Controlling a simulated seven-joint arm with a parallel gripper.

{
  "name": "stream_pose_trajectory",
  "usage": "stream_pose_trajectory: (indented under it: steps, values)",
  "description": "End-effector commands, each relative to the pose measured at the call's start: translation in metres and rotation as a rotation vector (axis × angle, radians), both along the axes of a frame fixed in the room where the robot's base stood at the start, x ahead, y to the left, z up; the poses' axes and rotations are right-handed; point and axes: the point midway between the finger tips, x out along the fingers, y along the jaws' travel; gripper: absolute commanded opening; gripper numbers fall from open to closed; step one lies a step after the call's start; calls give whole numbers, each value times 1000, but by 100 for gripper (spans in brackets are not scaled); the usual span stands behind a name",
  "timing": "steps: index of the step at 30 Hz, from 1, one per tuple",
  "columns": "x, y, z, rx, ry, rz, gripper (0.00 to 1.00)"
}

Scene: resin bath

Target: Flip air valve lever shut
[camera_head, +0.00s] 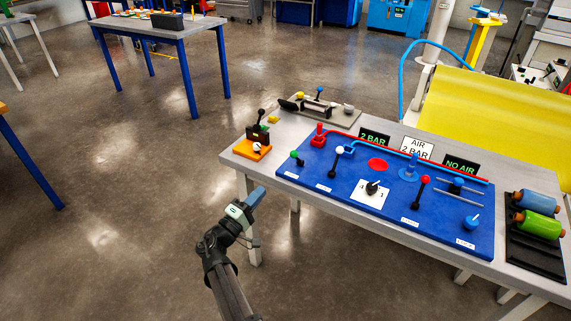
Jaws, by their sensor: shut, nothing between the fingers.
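A blue panel (330,188) with several levers lies on the grey table. A white-ball lever (338,151), a green-knob lever (296,157) and a red-ball lever (422,181) stand on it. A blue valve-like part (409,168) stands by the blue and red pipes, and a blue-handled part (472,221) is at the front right. I cannot tell which is the air valve lever, as the small labels are unreadable. My gripper (256,196) is shut and empty, off the table's left front edge, apart from the panel.
Signs reading "2 BAR" (374,137), "AIR 2 BAR" (417,148) and "NO AIR" (461,164) stand behind the panel. An orange-based lever block (258,151) is on the left corner. A black rack (522,262) holds blue and green rolls at right.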

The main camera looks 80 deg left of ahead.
Motion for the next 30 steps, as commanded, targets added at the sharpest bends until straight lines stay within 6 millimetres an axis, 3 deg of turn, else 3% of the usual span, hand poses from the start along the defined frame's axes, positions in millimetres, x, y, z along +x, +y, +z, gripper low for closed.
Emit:
stream_pose_trajectory:
  steps: [11, 30]
  values:
    - [11, 8, 3, -1, 1, -3, 0]
    - [89, 72, 27, -2, 0, -2, 0]
